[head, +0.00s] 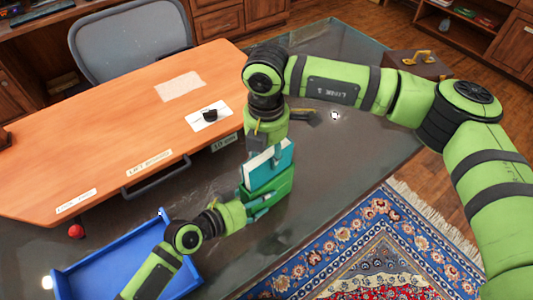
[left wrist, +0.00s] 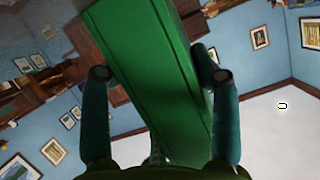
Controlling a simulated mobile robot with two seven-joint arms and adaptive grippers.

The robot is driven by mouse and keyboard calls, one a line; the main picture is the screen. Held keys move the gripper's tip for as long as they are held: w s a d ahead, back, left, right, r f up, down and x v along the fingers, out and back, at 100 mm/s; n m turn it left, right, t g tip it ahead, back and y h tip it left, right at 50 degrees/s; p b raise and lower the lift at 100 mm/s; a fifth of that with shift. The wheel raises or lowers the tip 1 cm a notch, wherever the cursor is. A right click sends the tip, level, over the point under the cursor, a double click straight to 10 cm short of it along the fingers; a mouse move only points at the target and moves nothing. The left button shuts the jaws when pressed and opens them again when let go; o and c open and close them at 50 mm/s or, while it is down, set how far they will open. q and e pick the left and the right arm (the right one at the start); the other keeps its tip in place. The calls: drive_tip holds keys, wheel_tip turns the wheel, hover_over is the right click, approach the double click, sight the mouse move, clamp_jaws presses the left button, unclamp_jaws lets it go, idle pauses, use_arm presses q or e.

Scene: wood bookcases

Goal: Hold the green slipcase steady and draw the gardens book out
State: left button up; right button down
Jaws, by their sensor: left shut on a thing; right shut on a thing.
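The green slipcase (head: 280,189) stands near the middle of the head view, over the dark glossy surface. My left gripper (head: 260,207) is shut on its lower part from the front left. In the left wrist view, the slipcase (left wrist: 155,70) fills the space between the two teal fingers of the left gripper (left wrist: 161,77). The teal gardens book (head: 262,170), with pale pages showing, sticks up out of the top of the slipcase. My right gripper (head: 269,151) comes down from above and is shut on the book's upper end. The book's lower part is hidden inside the slipcase.
A blue tray (head: 78,279) lies at lower left, with a red ball (head: 76,231) nearby. An orange wooden desk (head: 120,130) with labels is behind. A patterned rug (head: 370,245) covers the floor at lower right. A brown case (head: 412,63) stands at the upper right.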

use_arm(q)
drive_tip(key=shift+s+f, duration=0.1)
drive_tip(key=shift+f, duration=0.1)
use_arm(e)
drive_tip(key=shift+r, duration=1.9)
drive_tip(key=shift+a+r, duration=0.1)
drive_tip(key=shift+r, duration=1.75)
drive_tip(key=shift+r, duration=0.1)
wheel_tip(320, 180, up, 4)
drive_tip(key=shift+f, duration=0.2)
use_arm(q)
drive_tip(key=o, duration=1.3)
drive_tip(key=shift+o, duration=0.2)
